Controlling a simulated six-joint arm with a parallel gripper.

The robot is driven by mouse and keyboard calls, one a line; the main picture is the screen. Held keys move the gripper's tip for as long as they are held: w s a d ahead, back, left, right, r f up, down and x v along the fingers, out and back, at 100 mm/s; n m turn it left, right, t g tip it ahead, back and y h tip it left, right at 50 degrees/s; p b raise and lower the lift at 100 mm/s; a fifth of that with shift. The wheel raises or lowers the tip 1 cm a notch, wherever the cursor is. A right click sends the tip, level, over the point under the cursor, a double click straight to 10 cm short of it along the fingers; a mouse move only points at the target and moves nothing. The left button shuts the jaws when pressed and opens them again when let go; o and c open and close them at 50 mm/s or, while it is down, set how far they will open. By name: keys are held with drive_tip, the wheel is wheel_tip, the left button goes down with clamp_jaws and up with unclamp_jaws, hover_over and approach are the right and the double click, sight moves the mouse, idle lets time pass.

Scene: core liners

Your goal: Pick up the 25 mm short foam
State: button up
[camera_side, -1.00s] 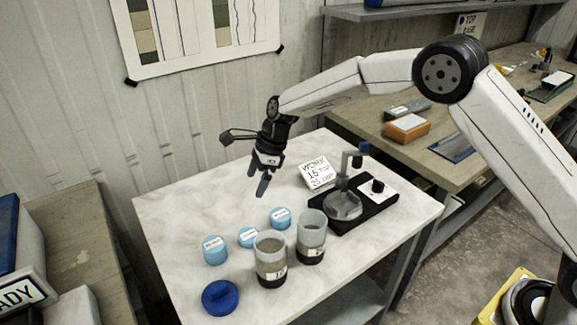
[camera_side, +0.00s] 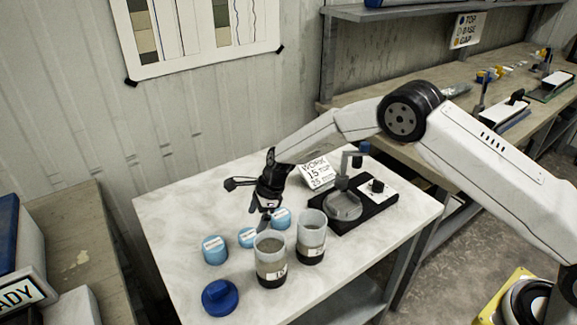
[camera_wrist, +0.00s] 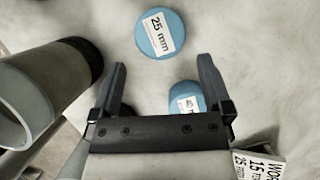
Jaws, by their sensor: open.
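The 25 mm foam is a short blue cylinder with a white label (camera_wrist: 160,34) at the top of the wrist view, readable as "25 mm". My gripper (camera_side: 259,216) is open and empty, above the table close by this foam. In the wrist view its fingers (camera_wrist: 161,68) point toward it, and the foam lies beyond the fingertips, apart from them.
A larger blue piece (camera_side: 215,250) stands left of the row. Two clear liners with dark bases (camera_side: 271,260) (camera_side: 311,238) stand in front. A dark blue cap (camera_side: 220,297) lies at the front left. A black fixture (camera_side: 372,205) and a sign card (camera_side: 317,172) are behind right.

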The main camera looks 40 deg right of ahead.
sight(250, 234)
drive_tip(key=shift+a+f, duration=0.15)
drive_tip(key=shift+f, duration=0.2)
drive_tip(key=shift+x, duration=2.6)
drive_tip(key=c, duration=1)
